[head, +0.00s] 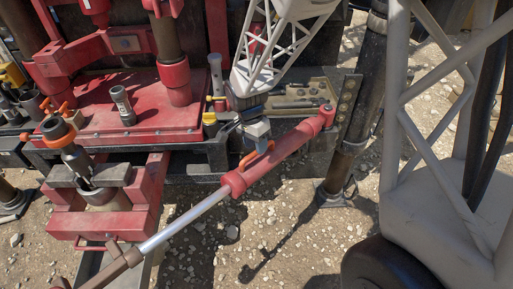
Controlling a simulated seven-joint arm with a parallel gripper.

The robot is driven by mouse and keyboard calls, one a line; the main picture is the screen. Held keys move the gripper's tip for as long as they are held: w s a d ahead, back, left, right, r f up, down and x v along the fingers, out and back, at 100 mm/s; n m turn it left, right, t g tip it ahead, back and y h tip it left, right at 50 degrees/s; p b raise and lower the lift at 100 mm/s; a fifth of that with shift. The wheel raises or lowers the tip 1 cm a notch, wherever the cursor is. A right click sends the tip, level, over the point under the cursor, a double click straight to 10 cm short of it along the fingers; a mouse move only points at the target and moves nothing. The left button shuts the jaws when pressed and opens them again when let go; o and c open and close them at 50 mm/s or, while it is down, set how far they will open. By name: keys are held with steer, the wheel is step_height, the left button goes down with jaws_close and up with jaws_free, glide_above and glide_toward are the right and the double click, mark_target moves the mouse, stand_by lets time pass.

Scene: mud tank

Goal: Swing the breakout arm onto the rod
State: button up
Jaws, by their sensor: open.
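The breakout arm appears to be the long red cylinder (275,155) with a bright silver shaft (185,222), lying diagonally from a pivot at the right to the lower left. An orange handle (257,155) stands on top of it. A steel rod (77,158) with an orange-ringed top stands in a red clamp block (100,218) at the left. The shaft passes below and right of this rod, apart from it in the picture. My gripper (252,140) is open, just above the orange handle. Whether its fingers straddle or touch the handle is unclear.
A red deck (150,118) carries a small metal cylinder (122,104) and a vertical drill pipe (167,38). A tray of tools (295,95) lies behind the red cylinder. A dark post (355,120) stands at the right. Gravel ground (300,235) is open in front.

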steer(key=shift+s+d+f, duration=0.1)
steer(key=shift+d+f, duration=0.05)
steer(key=shift+f, duration=0.7)
steer(key=shift+c, duration=0.4)
jaws_close()
